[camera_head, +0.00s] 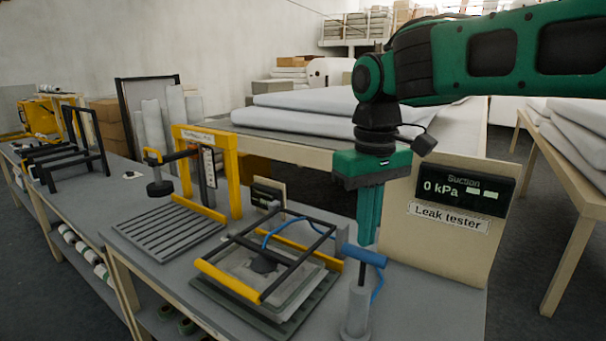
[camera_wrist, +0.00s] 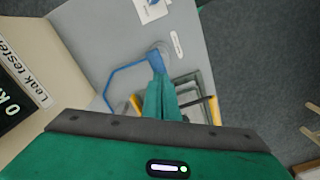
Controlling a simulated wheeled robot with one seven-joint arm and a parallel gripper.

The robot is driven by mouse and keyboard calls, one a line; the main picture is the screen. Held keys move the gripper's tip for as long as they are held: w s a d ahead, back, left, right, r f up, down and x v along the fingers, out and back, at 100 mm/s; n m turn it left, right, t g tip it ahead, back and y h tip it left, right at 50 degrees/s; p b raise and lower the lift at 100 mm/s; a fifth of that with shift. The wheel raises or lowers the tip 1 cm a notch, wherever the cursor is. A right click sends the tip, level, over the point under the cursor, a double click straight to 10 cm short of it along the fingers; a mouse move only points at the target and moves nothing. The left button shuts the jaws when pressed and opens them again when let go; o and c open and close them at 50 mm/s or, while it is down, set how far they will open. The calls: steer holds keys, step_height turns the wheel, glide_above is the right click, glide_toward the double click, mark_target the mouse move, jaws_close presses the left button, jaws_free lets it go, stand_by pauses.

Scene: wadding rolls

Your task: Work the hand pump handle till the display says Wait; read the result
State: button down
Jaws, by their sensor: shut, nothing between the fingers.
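The hand pump (camera_head: 357,303) stands near the front edge of the bench, a grey cylinder with a blue T-handle (camera_head: 364,256) on top. A blue hose runs from the pump. The leak tester panel (camera_head: 398,225) stands behind it at the right, and its display (camera_head: 453,189) reads "Suction 0 kPa" with two small light bars. My gripper (camera_head: 367,240) is shut and empty, pointing down with its fingertips just above or at the handle; contact is unclear.
A black and yellow frame (camera_head: 268,264) over a flat pad on a tray is left of the pump. A yellow stand (camera_head: 238,175) with a hanging weight and a slatted grey plate (camera_head: 170,229) are farther left. A table with white wadding (camera_head: 310,108) is behind.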

mark_target(364, 253)
steer(key=shift+f, duration=0.15)
steer(key=shift+f, duration=2.6)
steer(key=shift+r, duration=2.75)
steer(key=shift+f, duration=0.15)
steer(key=shift+f, duration=2.6)
steer(key=shift+r, duration=2.75)
